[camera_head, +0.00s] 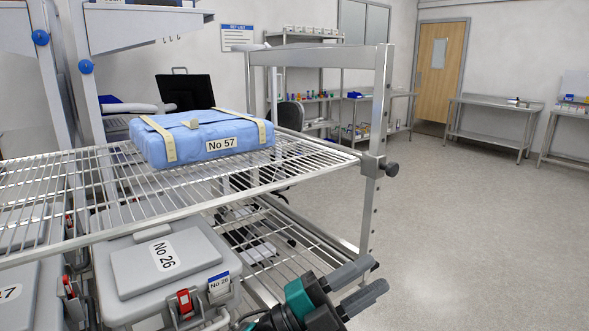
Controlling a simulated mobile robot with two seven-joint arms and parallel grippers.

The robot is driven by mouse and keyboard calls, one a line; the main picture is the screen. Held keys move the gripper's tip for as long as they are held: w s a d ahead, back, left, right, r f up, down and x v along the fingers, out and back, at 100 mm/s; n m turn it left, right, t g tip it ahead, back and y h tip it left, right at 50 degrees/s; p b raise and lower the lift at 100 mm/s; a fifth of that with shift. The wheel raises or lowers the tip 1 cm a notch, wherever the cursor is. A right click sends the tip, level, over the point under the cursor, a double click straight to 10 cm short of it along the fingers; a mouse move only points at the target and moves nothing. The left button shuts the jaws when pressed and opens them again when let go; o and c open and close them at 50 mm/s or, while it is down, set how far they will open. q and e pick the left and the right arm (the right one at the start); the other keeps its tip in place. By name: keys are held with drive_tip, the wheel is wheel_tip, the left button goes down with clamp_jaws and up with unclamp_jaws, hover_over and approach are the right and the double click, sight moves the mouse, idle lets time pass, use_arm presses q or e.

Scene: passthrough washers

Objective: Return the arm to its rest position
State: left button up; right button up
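My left gripper (376,277) shows at the bottom centre, a teal and black body with two grey fingers. The fingers point right and stand apart with nothing between them. It is in front of the wire rack's lower right side. A blue wrapped pack (205,138) labelled No 57, with cream straps, lies on the upper wire shelf, apart from the gripper. My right gripper is not in view.
The steel rack post (374,185) with a black knob stands just beyond my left gripper. A grey case (165,262) labelled No 26 sits under the upper wire shelf (300,158). Open floor (480,230) lies to the right. Steel tables (490,115) stand by the far wall.

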use_arm(q)
drive_tip(key=s+a+f+n+t+y, duration=0.3)
drive_tip(key=a+f+n+t+y, duration=0.1)
drive_tip(key=a+f+n+y, duration=0.65)
drive_tip(key=s+a+f+n+t+y, duration=0.3)
drive_tip(key=a+f+n+y, duration=0.4)
drive_tip(key=a+f+n, duration=0.45)
drive_tip(key=s+a+f+n+g+y, duration=0.2)
drive_tip(key=s+a+f, duration=0.3)
drive_tip(key=s+f, duration=0.3)
drive_tip(key=shift+s+a+f+n+g+y, duration=0.3)
drive_tip(key=shift+f+n+g, duration=0.25)
drive_tip(key=shift+n, duration=0.25)
